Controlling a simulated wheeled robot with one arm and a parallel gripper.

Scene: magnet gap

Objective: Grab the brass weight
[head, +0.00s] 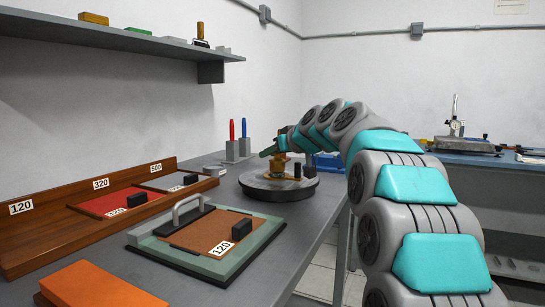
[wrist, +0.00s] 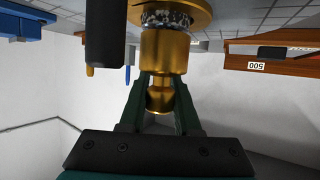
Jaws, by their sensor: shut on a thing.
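The brass weight (head: 280,163) is a gold-coloured stepped cylinder with a rounded knob. In the head view it stands upright at the round dark turntable-like plate (head: 262,188) on the grey bench. In the wrist view the brass weight (wrist: 165,52) fills the middle, appearing upside down. My gripper (wrist: 160,98) has its dark green fingers on either side of the weight's narrow neck and knob, shut on it. In the head view my gripper (head: 277,148) is small and partly merges with the weight. I cannot tell whether the weight touches the plate.
A red and a blue pen stand in grey holders (head: 238,148) behind the plate. A green-edged board with a handle (head: 205,240) and a wooden tray (head: 60,235) with numbered sheets lie left. An orange block (head: 100,287) is nearest. A shelf (head: 130,40) overhangs the left side.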

